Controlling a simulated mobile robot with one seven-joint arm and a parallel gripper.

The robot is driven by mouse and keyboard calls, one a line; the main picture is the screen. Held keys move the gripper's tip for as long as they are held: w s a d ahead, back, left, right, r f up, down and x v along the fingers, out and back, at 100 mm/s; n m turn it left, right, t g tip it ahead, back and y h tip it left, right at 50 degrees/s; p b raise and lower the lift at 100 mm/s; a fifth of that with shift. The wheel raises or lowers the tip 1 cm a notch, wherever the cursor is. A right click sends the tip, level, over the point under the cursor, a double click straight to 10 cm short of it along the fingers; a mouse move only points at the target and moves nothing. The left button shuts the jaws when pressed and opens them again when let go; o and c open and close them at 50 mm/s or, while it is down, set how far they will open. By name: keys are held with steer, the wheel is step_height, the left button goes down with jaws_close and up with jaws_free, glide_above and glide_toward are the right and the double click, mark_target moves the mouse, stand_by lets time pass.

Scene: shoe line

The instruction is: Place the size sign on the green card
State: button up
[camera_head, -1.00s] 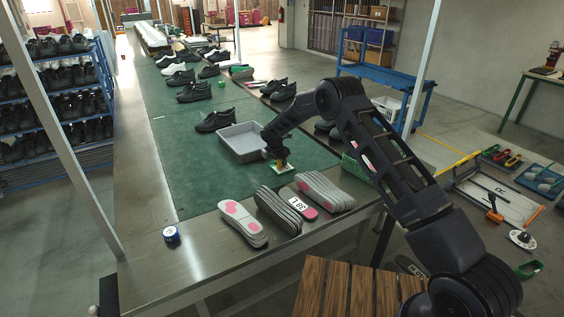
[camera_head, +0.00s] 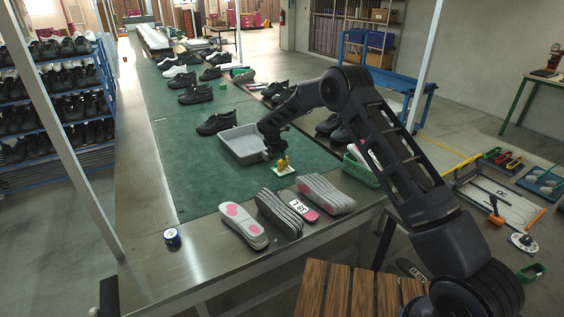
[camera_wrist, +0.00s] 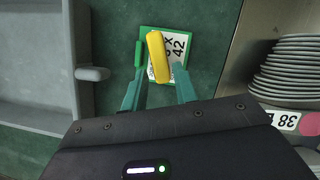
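A yellow upright piece (camera_head: 283,163), which I take for the size sign, stands on a small green-edged card (camera_head: 290,170) on the green mat. In the wrist view the yellow piece (camera_wrist: 157,56) lies over the green card (camera_wrist: 146,32), whose white face is printed with "42" and partly hidden. My gripper (camera_wrist: 160,80) is open; its two teal fingers are apart, with clear gaps beside the yellow piece. In the head view my gripper (camera_head: 270,153) hangs just left of and above the sign, apart from it.
A grey tray (camera_head: 243,146) is close to my gripper's left. Insole stacks (camera_head: 284,212) and a "38 L" label (camera_head: 299,206) lie at the near edge. A green basket (camera_head: 360,170) stands to the right. Black shoes (camera_head: 216,124) sit behind the tray.

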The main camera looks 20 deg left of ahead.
steer(key=shift+v, duration=2.65)
steer(key=shift+d, duration=0.1)
steer(key=s+d+r+m, duration=0.2)
steer(key=d+r+m, duration=0.8)
steer(key=d+r, duration=1.5)
steer(key=s+d+r+m, duration=0.2)
steer(key=s+d+r, duration=0.1)
steer(key=d, duration=0.3)
steer(key=s+d+r+m, duration=0.3)
steer(key=s+d, duration=0.1)
steer(key=d, duration=0.2)
steer(key=s+d+r+m+y, duration=0.15)
steer(key=s+d+m, duration=0.25)
steer(key=s+d, duration=0.4)
steer(key=s+d+r+m+h, duration=0.1)
steer(key=s+d+r+m, duration=0.25)
steer(key=s+d, duration=0.45)
steer(key=s+d+f+m, duration=0.1)
steer(key=s+d+m, duration=0.1)
steer(key=s, duration=0.4)
steer(key=s+d+f+m+y, duration=0.1)
steer(key=s+d+f+m, duration=0.1)
steer(key=s, duration=0.4)
steer(key=s+d+f+m, duration=0.2)
steer(key=s+d+m, duration=0.1)
steer(key=s+m, duration=0.2)
steer(key=shift+s+d, duration=0.3)
steer(key=shift+s, duration=0.7)
